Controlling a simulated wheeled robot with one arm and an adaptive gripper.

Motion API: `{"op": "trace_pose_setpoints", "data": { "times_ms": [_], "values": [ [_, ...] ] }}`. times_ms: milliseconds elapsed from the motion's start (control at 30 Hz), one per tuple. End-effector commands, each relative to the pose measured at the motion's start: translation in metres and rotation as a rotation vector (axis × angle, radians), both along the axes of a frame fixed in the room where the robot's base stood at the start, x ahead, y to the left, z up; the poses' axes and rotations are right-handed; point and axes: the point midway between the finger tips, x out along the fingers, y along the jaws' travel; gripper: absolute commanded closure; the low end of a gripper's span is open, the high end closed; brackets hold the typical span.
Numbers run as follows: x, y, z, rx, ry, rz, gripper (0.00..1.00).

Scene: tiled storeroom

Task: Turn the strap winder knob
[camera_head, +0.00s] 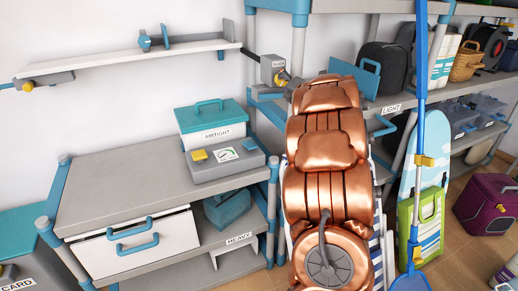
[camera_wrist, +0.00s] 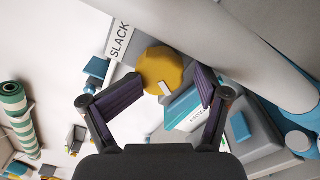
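The strap winder is a grey box (camera_head: 272,68) with a SLACK label, at the shelving post in the head view. Its yellow knob (camera_head: 283,79) shows there beside the far end of my copper-coloured arm. In the wrist view the yellow knob (camera_wrist: 160,68) is large, with a small pale mark on its face, beside the SLACK label (camera_wrist: 120,40). My gripper (camera_wrist: 152,88) is open, its two fingers spread to the left and right of the knob. I cannot tell whether either finger touches it. My gripper is hidden in the head view.
A pale post (camera_wrist: 250,50) crosses close by at upper right of the wrist view. A wall shelf (camera_head: 130,58) has another yellow knob (camera_head: 27,85) at its left end. The AIRTIGHT box (camera_head: 212,127) and a grey gauge box (camera_head: 225,162) stand on the grey workbench (camera_head: 110,190).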

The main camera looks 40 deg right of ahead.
Motion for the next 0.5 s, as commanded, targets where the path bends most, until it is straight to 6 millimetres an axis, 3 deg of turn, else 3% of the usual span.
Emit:
{"op": "trace_pose_setpoints", "data": {
  "times_ms": [500],
  "values": [
    [-0.063, 0.019, 0.001, 0.003, -0.003, -0.002, 0.28]
  ]
}}
